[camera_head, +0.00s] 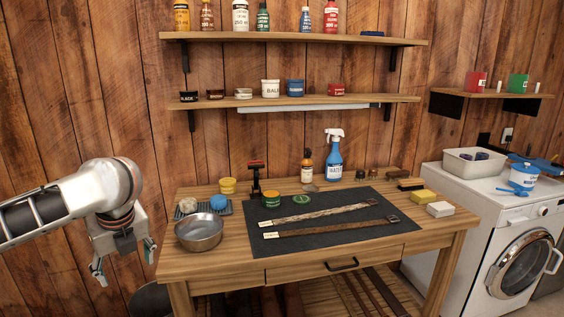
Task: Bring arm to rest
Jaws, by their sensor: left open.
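My left arm comes in from the left edge in the head view. Its gripper (124,265) hangs down beside the left end of the wooden table (225,267). The gripper is open and nothing is between its fingers. It is apart from the table and from the metal bowl (199,236) at the table's left front. My right gripper is out of view.
A dark mat (345,230) on the table carries two straps (320,213) and small tins. A blue spray bottle (334,157) stands behind it. Shelves with bottles and jars hang above. A white washing machine (470,215) stands at right. A dark round object (150,300) is below the gripper.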

